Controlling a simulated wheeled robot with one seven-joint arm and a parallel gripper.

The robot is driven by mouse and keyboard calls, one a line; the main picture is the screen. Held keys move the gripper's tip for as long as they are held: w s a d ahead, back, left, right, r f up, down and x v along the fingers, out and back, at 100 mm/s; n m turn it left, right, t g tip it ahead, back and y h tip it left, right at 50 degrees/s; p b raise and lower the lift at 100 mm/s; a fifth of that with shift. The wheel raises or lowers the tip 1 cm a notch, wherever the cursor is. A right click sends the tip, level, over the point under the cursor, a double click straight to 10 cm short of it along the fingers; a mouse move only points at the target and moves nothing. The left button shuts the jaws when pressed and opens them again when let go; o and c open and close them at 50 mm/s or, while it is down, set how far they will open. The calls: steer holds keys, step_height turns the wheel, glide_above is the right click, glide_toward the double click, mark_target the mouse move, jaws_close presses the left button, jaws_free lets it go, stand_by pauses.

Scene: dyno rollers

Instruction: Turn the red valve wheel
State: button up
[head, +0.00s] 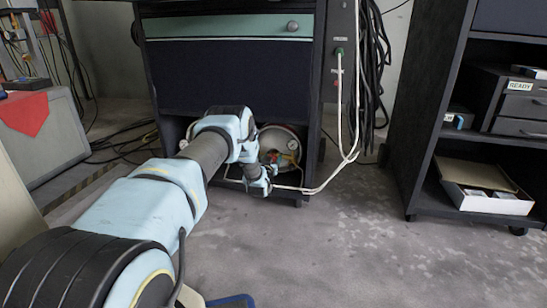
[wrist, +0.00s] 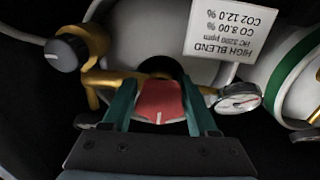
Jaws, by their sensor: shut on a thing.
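The red valve wheel (wrist: 159,102) sits in the middle of the wrist view, with a short pale mark on it. The two green fingers of my gripper (wrist: 158,112) stand on either side of it and are shut on it. Behind it are a brass fitting (wrist: 104,79) and a white gas cylinder. In the head view my gripper (head: 268,178) reaches low into the dark cabinet, in front of the cylinders (head: 281,140). The wheel is mostly hidden there by my arm.
A black knob (wrist: 66,53) on brass is at the left, and a round gauge (wrist: 238,97) is at the right. A "HIGH BLEND" label (wrist: 230,28) hangs above. White hoses (head: 345,160) run beside the cabinet. A dark shelf (head: 430,130) stands at right; open floor (head: 380,240) lies in front.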

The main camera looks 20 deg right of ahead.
steer(key=shift+n, duration=0.3)
steer(key=n, duration=0.6)
steer(key=shift+n, duration=0.3)
steer(key=n+b, duration=0.1)
steer(key=n, duration=0.2)
steer(key=shift+f, duration=0.1)
steer(key=shift+n+b, duration=0.4)
steer(key=shift+n, duration=1.8)
steer(key=o, duration=1.4)
steer(key=shift+c, duration=0.2)
